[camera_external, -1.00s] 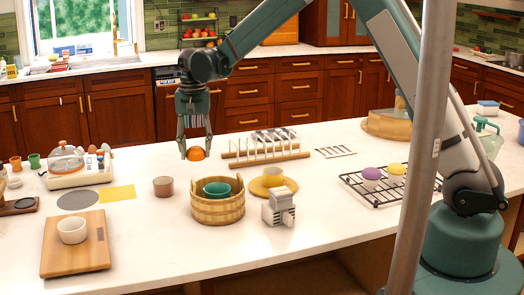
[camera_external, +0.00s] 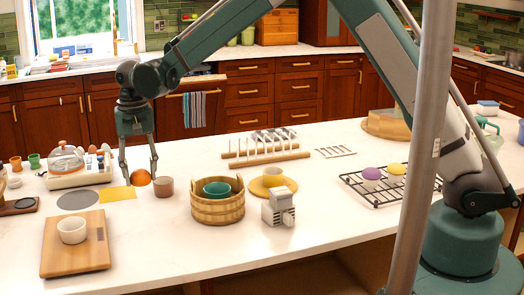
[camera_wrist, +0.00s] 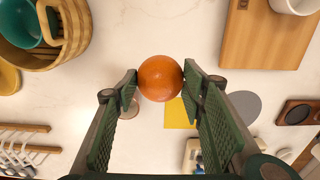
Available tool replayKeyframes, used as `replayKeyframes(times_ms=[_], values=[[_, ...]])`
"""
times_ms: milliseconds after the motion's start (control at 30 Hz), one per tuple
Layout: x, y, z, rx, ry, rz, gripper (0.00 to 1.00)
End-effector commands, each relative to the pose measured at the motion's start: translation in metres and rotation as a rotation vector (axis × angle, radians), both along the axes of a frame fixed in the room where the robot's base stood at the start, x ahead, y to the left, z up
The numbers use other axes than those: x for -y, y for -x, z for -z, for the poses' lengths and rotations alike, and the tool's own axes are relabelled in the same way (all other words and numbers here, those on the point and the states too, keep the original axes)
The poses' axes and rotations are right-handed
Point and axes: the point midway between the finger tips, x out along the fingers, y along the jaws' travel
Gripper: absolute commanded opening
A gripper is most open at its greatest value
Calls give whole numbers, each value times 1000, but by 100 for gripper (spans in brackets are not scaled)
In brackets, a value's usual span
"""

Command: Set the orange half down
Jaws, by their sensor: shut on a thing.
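The orange half (camera_external: 140,178) is between the fingertips of my gripper (camera_external: 140,182), which is shut on it. In the wrist view the orange half (camera_wrist: 160,78) shows its round peel side, with one finger at each side. In the outside view it appears at the right end of the yellow sheet (camera_external: 117,193), just left of a brown cup (camera_external: 164,187). In the wrist view the yellow sheet (camera_wrist: 177,114) shows partly behind it. The gripper points down. I cannot tell how far the orange half is above the counter.
A grey round mat (camera_external: 78,199) and a wooden board (camera_external: 60,262) with a white bowl (camera_external: 72,230) lie to the left. A wooden tub (camera_external: 217,209) with a teal bowl (camera_external: 217,188) stands to the right. A white appliance (camera_external: 66,180) is behind left.

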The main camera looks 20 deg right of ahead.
Motion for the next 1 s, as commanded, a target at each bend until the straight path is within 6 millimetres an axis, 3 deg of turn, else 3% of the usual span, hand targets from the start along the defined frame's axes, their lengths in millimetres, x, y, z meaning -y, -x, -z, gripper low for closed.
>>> replayKeyframes(times_ms=[433,800,1000], values=[[0,0,5,0,0,0,28],[0,0,50,0,0,0,28],[0,0,62,0,0,0,28]])
